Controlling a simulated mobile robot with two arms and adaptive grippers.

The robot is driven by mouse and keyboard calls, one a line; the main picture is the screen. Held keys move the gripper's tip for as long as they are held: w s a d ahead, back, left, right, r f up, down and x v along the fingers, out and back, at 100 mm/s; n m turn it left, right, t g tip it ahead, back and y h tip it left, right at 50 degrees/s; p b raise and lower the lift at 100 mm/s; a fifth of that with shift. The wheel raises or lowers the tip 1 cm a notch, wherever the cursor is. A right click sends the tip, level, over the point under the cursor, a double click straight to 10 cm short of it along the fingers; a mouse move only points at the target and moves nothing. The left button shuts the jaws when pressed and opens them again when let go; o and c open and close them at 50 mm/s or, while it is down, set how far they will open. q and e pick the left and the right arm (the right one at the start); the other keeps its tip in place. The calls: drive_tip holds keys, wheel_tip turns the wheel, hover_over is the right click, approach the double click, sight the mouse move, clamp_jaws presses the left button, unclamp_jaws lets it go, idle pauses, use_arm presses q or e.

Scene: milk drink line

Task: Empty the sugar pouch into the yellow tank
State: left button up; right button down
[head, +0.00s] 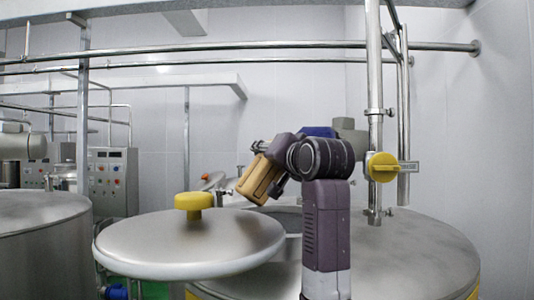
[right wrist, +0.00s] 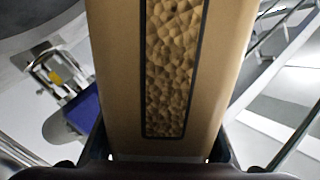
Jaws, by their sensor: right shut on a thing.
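The sugar pouch (head: 258,180) is a tan packet, held tilted above the tank opening in the head view. In the right wrist view the pouch (right wrist: 108,60) fills the middle, and its dark-framed window shows brown lumpy contents. My right gripper (head: 273,183) is shut on the pouch. The steel tank (head: 410,250) has yellow showing low on its side. Its round opening (head: 285,218) is partly hidden by my right arm and the lid. The lid (head: 150,247) with a yellow knob (head: 193,203) is swung to the left. My left gripper is not in view.
A vertical pipe (head: 375,90) with a yellow valve handle (head: 383,167) stands right of my right arm. Another steel tank (head: 40,235) is at the left. A control cabinet (head: 113,180) stands behind. Horizontal pipes (head: 290,45) cross above the tank.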

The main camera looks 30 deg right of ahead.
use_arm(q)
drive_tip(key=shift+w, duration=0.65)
use_arm(e)
wheel_tip(320, 180, down, 6)
drive_tip(key=m, duration=1.8)
drive_tip(key=shift+s+r, duration=0.15)
drive_tip(key=shift+r, duration=0.05)
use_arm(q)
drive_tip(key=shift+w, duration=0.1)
use_arm(e)
drive_tip(key=shift+n, duration=0.3)
idle(0.3)
